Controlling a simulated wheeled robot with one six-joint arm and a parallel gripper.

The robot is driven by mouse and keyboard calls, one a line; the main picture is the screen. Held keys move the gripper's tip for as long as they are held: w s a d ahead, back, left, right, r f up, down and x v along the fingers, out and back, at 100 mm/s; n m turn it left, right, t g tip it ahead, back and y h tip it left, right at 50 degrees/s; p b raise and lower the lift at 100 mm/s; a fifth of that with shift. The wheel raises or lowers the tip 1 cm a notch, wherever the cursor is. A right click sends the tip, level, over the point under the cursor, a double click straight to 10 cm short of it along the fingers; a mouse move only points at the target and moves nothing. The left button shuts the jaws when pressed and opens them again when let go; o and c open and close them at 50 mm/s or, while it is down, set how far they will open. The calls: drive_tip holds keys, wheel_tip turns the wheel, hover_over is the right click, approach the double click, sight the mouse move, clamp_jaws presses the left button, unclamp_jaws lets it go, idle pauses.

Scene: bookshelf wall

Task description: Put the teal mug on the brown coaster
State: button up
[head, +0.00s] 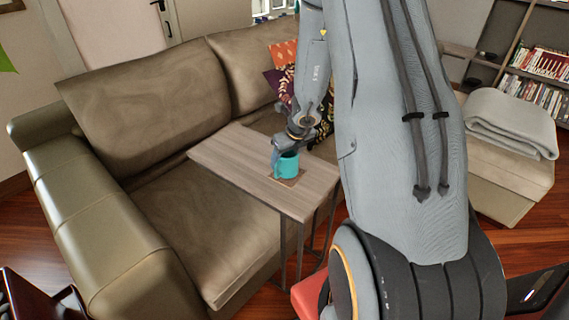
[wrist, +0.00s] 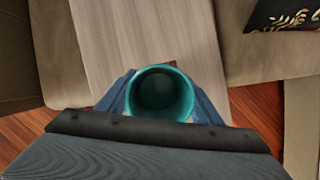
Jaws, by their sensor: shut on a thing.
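The teal mug (head: 286,166) is upright at the front part of the small wooden side table (head: 240,155). It also shows from above in the wrist view, with its empty inside facing the camera (wrist: 160,93). My gripper (head: 288,152) is shut on the mug, with one finger on each side of it (wrist: 160,100). The brown coaster (head: 291,181) lies on the table under and around the mug's base, mostly hidden by the mug. I cannot tell whether the mug touches the coaster or hovers just above it.
A brown leather sofa (head: 150,90) stands behind and around the table, with colourful cushions (head: 284,55) on it. A footstool with a folded grey blanket (head: 510,120) and a bookshelf (head: 540,62) are at the right. The table's left part is clear.

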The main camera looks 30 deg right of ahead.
drive_tip(key=shift+f, duration=0.3)
drive_tip(key=shift+f+b, duration=0.15)
drive_tip(key=shift+b, duration=0.15)
drive_tip(key=o, duration=1.3)
drive_tip(key=shift+c, duration=0.2)
